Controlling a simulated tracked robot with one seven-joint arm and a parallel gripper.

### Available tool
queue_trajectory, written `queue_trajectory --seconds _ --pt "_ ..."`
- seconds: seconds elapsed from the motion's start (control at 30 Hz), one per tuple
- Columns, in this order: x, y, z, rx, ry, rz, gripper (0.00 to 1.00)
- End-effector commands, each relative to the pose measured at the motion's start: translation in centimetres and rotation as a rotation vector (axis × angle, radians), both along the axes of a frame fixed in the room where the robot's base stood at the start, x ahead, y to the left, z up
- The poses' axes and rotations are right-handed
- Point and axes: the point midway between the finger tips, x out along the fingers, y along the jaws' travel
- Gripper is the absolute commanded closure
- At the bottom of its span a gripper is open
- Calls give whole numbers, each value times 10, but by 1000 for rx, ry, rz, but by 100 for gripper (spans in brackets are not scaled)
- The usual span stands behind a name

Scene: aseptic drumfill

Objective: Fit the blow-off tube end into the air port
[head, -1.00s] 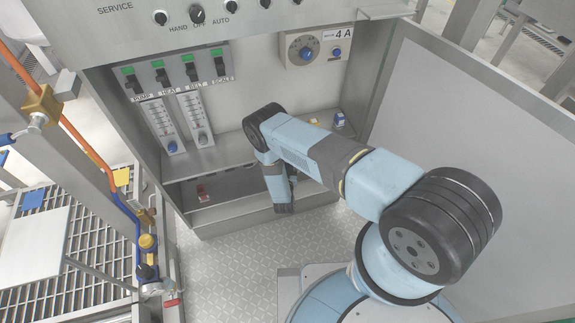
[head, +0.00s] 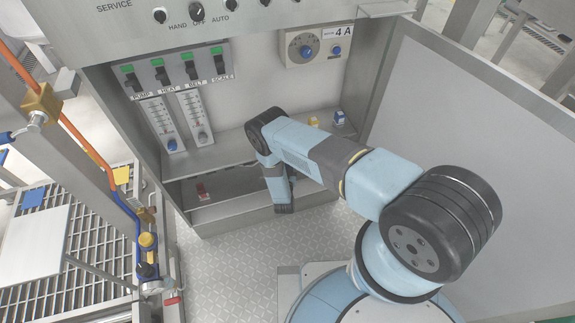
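I cannot pick out the blow-off tube end or the air port with certainty in the head view. An orange hose (head: 80,140) and a blue hose (head: 122,206) run down the steel post at the left, near a brass-coloured block (head: 41,103). My arm reaches left and bends down in front of the cabinet's lower ledge. The dark end, where my gripper (head: 284,207) appears, points down at the cabinet's front. Its fingers cannot be made out, nor whether it holds anything.
The open steel cabinet has switches (head: 190,70), two flow meters (head: 195,118) and a dial box (head: 313,47). An open door panel (head: 480,150) stands right. Tread-plate floor (head: 235,265) is clear.

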Motion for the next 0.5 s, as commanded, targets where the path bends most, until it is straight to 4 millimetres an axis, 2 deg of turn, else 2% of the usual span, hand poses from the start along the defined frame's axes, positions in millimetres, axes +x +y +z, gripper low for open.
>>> queue_trajectory --seconds 0.13,0.17,0.27,0.3,0.5 --pt "0 0 -2 0 0 0 96" --pt "0 0 -2 0 0 0 100" --pt "0 0 -2 0 0 0 100" --pt "0 0 -2 0 1 0 64" --pt "0 0 -2 0 0 0 44"
